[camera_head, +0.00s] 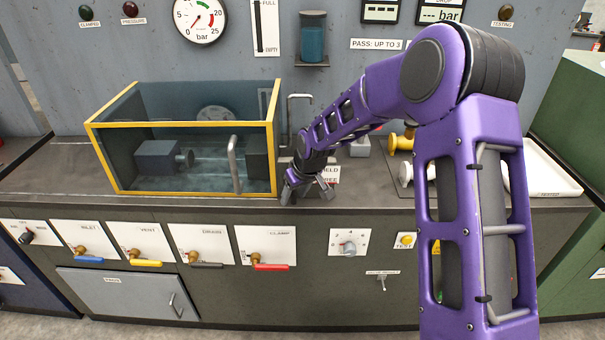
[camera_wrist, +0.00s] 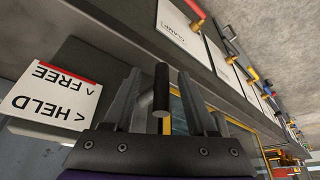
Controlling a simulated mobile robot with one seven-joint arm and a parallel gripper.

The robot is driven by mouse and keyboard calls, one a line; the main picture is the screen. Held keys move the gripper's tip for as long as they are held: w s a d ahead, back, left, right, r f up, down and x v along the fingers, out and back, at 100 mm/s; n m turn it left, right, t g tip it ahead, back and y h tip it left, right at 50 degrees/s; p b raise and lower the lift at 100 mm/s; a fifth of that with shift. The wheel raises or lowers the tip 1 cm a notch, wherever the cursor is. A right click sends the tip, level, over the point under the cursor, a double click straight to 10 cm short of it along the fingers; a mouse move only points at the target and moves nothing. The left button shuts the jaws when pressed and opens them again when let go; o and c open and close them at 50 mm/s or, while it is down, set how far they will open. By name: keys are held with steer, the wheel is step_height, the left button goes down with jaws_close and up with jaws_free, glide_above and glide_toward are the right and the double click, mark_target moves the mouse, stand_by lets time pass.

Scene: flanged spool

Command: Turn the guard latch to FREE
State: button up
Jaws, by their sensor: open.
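The guard latch shows in the wrist view as a black cylindrical grip (camera_wrist: 161,88) on a short metal stem. My gripper (camera_wrist: 160,74) is open, with one finger on each side of the black grip. Gaps show between the grip and the fingers. In the head view my gripper (camera_head: 307,192) is low at the right end of the yellow-framed clear guard (camera_head: 190,145) and hides the latch. A white label (camera_wrist: 52,92) reading HELD and FREE, with a red line, lies beside the latch. The label (camera_head: 329,173) is partly covered in the head view.
A metal handle (camera_head: 234,164) stands on the guard's front. Below the bench edge are several valve levers, including the red CLAMP lever (camera_head: 270,267). A yellow fitting (camera_head: 402,141) and a white tray (camera_head: 548,172) are at the right. A bent pipe (camera_head: 299,98) rises behind my gripper.

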steer(key=v, duration=1.3)
steer(key=shift+s+r+p, duration=0.2)
steer(key=shift+r+p, duration=0.1)
steer(key=shift+r, duration=0.05)
